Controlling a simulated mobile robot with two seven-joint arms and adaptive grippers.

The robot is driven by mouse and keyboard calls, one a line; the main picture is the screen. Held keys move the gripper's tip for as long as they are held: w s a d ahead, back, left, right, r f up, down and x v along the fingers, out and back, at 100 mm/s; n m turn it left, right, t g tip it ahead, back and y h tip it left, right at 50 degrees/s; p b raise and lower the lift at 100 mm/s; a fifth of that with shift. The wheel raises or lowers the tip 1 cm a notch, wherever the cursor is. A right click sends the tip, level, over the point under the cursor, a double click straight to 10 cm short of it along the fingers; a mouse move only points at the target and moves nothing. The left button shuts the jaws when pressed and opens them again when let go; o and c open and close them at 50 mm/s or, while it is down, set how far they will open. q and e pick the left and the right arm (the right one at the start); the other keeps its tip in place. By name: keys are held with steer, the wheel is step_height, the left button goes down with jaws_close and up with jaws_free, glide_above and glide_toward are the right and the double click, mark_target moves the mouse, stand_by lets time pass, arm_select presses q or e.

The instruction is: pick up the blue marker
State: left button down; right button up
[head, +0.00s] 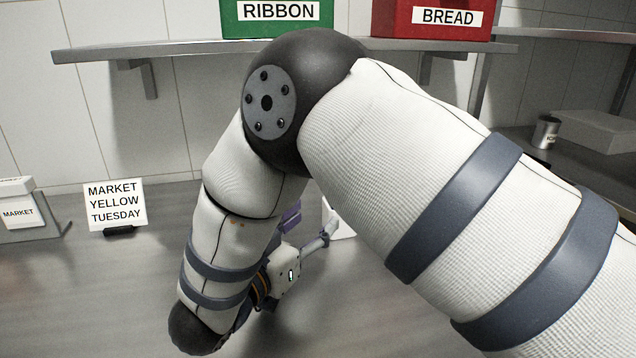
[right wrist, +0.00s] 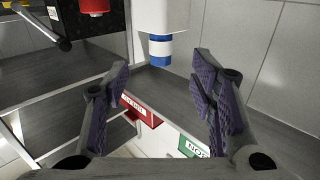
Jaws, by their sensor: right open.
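My right gripper (head: 310,222) is over the counter in the head view, seen past my own arm. In the right wrist view its two purple-padded fingers (right wrist: 160,78) stand wide apart with nothing between the pads. Just beyond the fingertips, at the top of the right wrist view, is a short cylinder with blue and white bands (right wrist: 160,48), below a white block (right wrist: 168,15). It looks like the blue marker, but I cannot be sure. I cannot make it out in the head view, where my arm hides much of the counter. My left gripper is not in view.
A white sign reading MARKET YELLOW TUESDAY (head: 115,204) stands on the counter (head: 60,290). A MARKET box (head: 18,212) is at far left. Green RIBBON (head: 277,28) and red BREAD (head: 430,28) boxes sit on the shelf (head: 190,50). The left counter front is clear.

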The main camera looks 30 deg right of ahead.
steer(key=shift+w+d, duration=0.2)
steer(key=shift+w, duration=0.05)
steer(key=x, duration=0.5)
steer(key=shift+d+r, duration=0.1)
steer(key=shift+d, duration=0.4)
steer(key=x, duration=0.5)
steer(key=shift+w+d, duration=0.15)
steer(key=shift+w, duration=0.2)
steer(key=shift+r, duration=0.15)
jaws_close()
